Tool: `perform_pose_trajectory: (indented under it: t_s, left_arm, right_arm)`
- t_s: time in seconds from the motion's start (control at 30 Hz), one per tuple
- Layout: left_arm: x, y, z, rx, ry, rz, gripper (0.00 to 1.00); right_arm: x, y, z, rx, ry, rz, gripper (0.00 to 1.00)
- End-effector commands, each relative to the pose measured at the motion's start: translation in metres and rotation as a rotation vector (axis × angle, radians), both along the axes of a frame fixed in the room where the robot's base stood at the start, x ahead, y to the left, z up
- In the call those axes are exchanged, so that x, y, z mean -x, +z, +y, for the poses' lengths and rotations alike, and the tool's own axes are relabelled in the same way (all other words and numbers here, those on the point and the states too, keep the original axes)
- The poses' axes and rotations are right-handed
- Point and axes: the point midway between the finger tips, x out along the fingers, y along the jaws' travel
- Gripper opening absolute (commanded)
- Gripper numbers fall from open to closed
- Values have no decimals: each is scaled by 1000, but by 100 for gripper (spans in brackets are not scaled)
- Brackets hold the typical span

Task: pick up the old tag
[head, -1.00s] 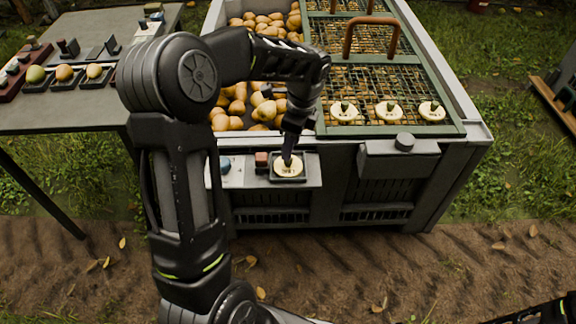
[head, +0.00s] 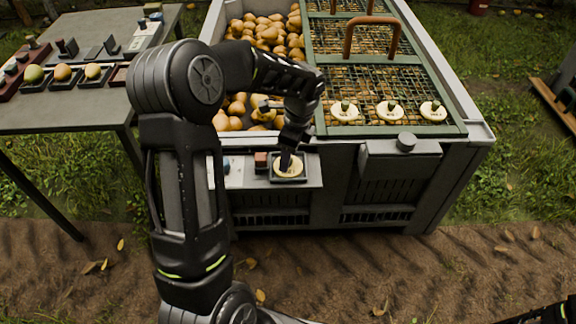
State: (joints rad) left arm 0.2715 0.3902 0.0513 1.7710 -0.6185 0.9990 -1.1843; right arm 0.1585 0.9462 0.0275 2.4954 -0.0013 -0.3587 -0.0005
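A round cream tag (head: 295,171) with dark marking lies in a small dark square holder (head: 304,178) on the ledge at the front of the crate. I take it for the old tag. My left gripper (head: 286,168) points down at the tag from above, its narrow dark tip over the tag's middle and hiding part of it. I cannot tell whether the fingers touch the tag or how far apart they are. My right gripper is out of view; only a dark bit of my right arm shows at the bottom right corner.
The grey crate (head: 460,165) holds pears (head: 268,38) at left. Green-framed mesh lids (head: 390,84) cover its right, with three round cream tags (head: 390,110) on the near one. A reddish block (head: 261,158) sits left of the holder. A table (head: 60,115) with pears stands left.

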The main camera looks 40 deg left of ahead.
Motion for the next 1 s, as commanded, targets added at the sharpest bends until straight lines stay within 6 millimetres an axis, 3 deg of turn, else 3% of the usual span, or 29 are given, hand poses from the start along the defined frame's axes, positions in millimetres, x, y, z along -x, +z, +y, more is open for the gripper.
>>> perform_pose_trajectory:
  t_s: [0.13,0.7,1.0]
  left_arm:
    - [0,0,0,0,0,0,47]
    - [0,0,0,0,0,0,1]
    - [0,0,0,0,0,0,0]
  right_arm:
    - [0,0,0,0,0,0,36]
    - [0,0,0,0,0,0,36]
    - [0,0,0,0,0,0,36]
